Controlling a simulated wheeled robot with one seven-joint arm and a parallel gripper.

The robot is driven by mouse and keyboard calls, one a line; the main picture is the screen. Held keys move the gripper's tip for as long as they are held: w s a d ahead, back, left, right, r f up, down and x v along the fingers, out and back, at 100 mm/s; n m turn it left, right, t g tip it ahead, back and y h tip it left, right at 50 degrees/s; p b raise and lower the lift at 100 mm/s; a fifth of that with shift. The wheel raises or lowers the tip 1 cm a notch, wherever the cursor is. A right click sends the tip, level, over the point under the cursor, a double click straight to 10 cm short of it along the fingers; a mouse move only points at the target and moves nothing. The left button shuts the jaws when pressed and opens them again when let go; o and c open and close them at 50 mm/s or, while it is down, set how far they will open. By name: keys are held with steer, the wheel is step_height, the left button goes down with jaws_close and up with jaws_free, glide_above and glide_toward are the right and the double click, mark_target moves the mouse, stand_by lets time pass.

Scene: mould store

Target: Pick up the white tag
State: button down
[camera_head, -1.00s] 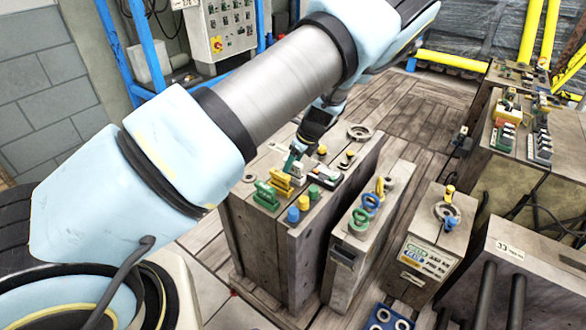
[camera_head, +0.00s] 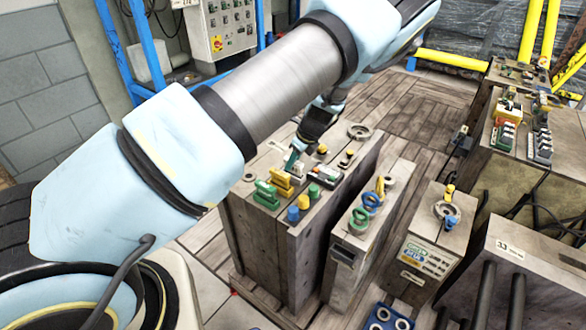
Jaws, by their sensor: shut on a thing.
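The white tag (camera_head: 299,167) is a small pale piece on top of the nearest wooden-looking mould block, mostly hidden by my fingers. My gripper (camera_head: 293,161) points down at the block top, with its teal fingers shut on the tag. At this size I cannot tell whether the tag still touches the block. Directly in front of the fingers are a yellow handle (camera_head: 281,180) and a green handle (camera_head: 265,195).
Blue (camera_head: 293,214), yellow and green knobs stand at the block's (camera_head: 260,240) front edge. A grey-white clamp piece (camera_head: 327,173) lies right of my fingers. A narrower block (camera_head: 345,245) with coloured rings stands to the right. A grey ring (camera_head: 360,132) lies behind.

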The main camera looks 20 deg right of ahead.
steer(key=shift+r+b, duration=1.45)
steer(key=shift+r, duration=3.55)
steer(key=shift+s, duration=0.1)
